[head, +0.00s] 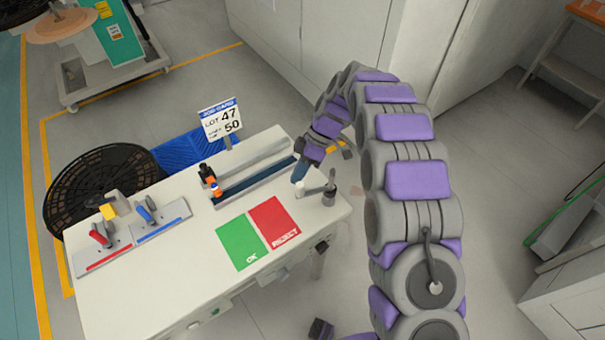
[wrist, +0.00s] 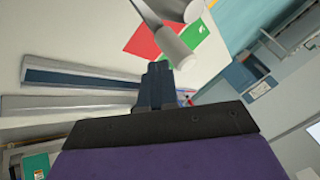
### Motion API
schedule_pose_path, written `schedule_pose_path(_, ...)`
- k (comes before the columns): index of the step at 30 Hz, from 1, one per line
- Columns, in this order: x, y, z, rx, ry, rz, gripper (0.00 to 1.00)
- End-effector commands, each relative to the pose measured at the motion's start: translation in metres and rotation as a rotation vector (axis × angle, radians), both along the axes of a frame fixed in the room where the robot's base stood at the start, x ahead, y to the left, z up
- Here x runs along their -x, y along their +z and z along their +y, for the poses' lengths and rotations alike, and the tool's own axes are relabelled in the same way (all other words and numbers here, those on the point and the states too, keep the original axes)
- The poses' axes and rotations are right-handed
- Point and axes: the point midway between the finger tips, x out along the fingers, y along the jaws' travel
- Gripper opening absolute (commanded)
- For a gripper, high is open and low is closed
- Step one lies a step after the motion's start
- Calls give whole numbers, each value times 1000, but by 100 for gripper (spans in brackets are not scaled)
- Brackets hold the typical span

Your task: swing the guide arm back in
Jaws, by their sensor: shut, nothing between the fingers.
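The guide arm (head: 315,190) is at the right corner of the white table. It runs from a grey post (head: 329,192) to a short white roller (head: 299,189) on its left end. My gripper (head: 299,173) reaches over the table's back right edge, its shut blue-grey fingers just behind the roller. In the wrist view the fingers of my gripper (wrist: 158,78) are together and empty, and the pale roller (wrist: 175,48) is close beyond the tips. I cannot tell whether they touch it.
The table (head: 150,280) holds a green OK pad (head: 242,243), a red REJECT pad (head: 272,222), a grey-blue rail (head: 245,190) and a job card (head: 220,118). Red and blue handled tools (head: 147,213) stand at left. A black reel (head: 95,180) is behind. Cabinets (head: 290,50) line the back.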

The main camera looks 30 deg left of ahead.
Motion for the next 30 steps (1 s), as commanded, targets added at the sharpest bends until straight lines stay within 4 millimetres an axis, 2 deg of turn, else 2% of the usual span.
schedule_pose_path(10, -2, -2, 4, 5, 1, -1, 0)
schedule_pose_path(21, -10, 2, -18, -6, -1, 1, 0)
schedule_pose_path(30, -10, -1, -11, 2, 0, -1, 0)
